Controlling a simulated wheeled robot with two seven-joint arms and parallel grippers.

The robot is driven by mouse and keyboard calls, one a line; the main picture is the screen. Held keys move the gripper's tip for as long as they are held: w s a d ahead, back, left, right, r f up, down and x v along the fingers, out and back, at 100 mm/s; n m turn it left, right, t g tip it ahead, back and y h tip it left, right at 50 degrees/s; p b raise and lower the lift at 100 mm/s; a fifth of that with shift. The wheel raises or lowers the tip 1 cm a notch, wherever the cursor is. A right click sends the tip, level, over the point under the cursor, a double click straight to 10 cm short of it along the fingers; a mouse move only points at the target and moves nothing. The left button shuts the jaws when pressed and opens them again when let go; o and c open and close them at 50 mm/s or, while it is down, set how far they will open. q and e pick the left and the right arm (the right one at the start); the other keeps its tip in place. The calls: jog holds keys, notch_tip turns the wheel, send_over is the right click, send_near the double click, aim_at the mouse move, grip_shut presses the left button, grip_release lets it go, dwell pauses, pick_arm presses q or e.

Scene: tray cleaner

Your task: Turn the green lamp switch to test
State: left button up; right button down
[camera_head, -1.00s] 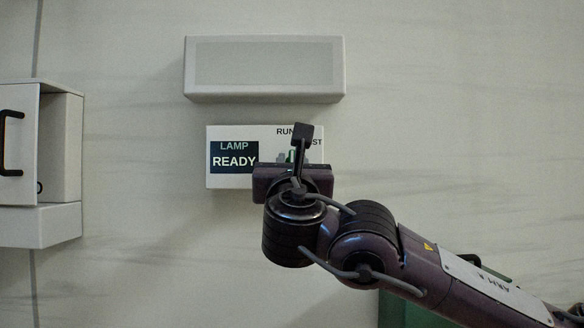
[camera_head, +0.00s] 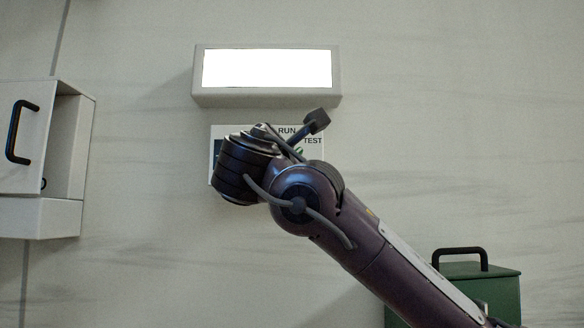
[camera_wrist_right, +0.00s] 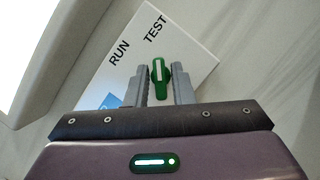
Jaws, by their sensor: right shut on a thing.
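The green lamp switch (camera_wrist_right: 158,71) is a small knob with a white line, on a white panel (camera_wrist_right: 196,58) marked RUN and TEST. In the right wrist view its line points up, roughly toward the word TEST. My right gripper (camera_wrist_right: 162,68) is shut on the switch, one grey finger on each side. In the head view my right wrist covers most of the panel (camera_head: 231,130), and only a bit of green (camera_head: 299,151) shows. The lamp (camera_head: 267,69) above the panel is lit bright white. My left gripper is not in view.
A white box (camera_head: 68,215) with a black handle (camera_head: 20,132) is on the wall at the left. A green case (camera_head: 487,272) with a black handle stands at the lower right, partly behind my right arm. The wall right of the panel is bare.

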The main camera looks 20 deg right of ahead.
jog(key=shift+m+g, duration=0.6)
jog(key=shift+m, duration=0.8)
jog(key=c, duration=1.5)
grip_release()
jog(key=b+v, duration=0.3)
jog(key=v, duration=0.4)
jog(key=shift+s+a+f+b, duration=0.1)
jog(key=shift+s+a+b, duration=0.2)
jog(key=shift+b, duration=0.1)
